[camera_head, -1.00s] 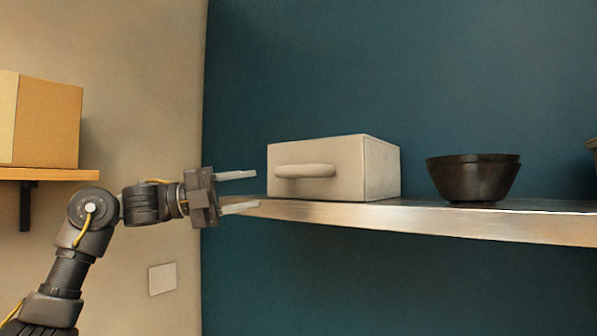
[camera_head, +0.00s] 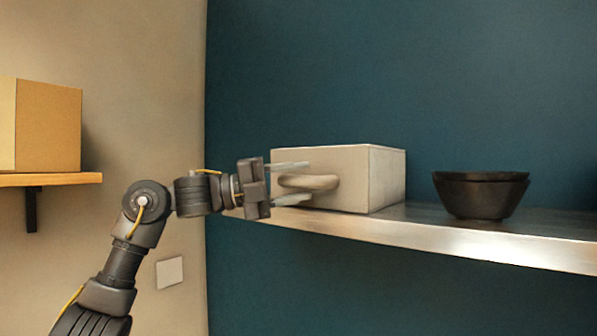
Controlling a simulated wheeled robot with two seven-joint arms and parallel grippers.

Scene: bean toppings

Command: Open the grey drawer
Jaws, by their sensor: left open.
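The grey drawer (camera_head: 355,190) is a light grey box on the metal shelf, with a rounded handle (camera_head: 312,182) on its front face. The drawer looks closed. My left gripper (camera_head: 291,183) is open at the drawer's front, one finger above the handle and one below it. The fingers overlap the left part of the handle in the picture. I cannot tell whether they touch it. My right gripper is not in view.
Stacked dark bowls (camera_head: 480,194) stand on the metal shelf (camera_head: 420,228) to the right of the drawer. A cardboard box (camera_head: 48,126) sits on a wooden shelf (camera_head: 50,180) at the left. The space below the metal shelf looks clear.

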